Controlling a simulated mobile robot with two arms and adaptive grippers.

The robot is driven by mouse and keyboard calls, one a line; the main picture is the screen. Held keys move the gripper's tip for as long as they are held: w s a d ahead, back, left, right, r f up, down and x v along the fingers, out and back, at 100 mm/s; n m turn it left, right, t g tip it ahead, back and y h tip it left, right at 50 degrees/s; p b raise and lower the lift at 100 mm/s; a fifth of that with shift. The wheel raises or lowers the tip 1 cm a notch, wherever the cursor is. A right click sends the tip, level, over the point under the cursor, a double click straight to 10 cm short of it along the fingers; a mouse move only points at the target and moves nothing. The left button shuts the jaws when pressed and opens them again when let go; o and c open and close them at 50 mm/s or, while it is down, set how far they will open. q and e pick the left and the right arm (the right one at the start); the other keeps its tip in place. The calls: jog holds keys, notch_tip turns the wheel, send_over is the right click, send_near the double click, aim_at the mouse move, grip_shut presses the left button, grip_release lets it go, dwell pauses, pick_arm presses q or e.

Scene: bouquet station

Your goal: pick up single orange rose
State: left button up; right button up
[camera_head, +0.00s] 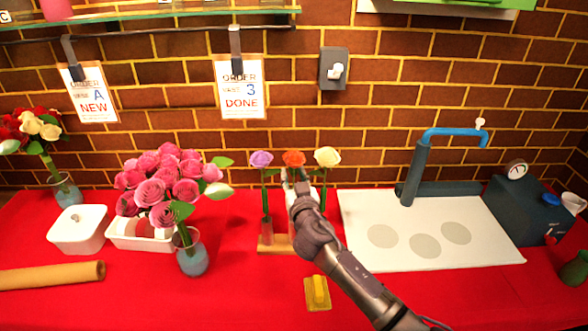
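The single orange rose (294,158) stands upright between a purple rose (261,159) and a cream rose (327,157). All three are above a small wooden stand (275,243) at the middle back of the red table. My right gripper (297,180) is right below the orange bloom, at its stem. The gripper and my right arm hide most of that stem and part of the stand. I cannot tell whether the fingers are closed around the stem. My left gripper is not in view.
A pink rose bouquet in a blue vase (193,260) stands left, beside white containers (78,230). A paper roll (50,275) lies front left. A yellow sponge-like block (317,292) lies in front. A white board (440,250) with a dark tap (412,175) is right.

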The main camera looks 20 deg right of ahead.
grip_shut()
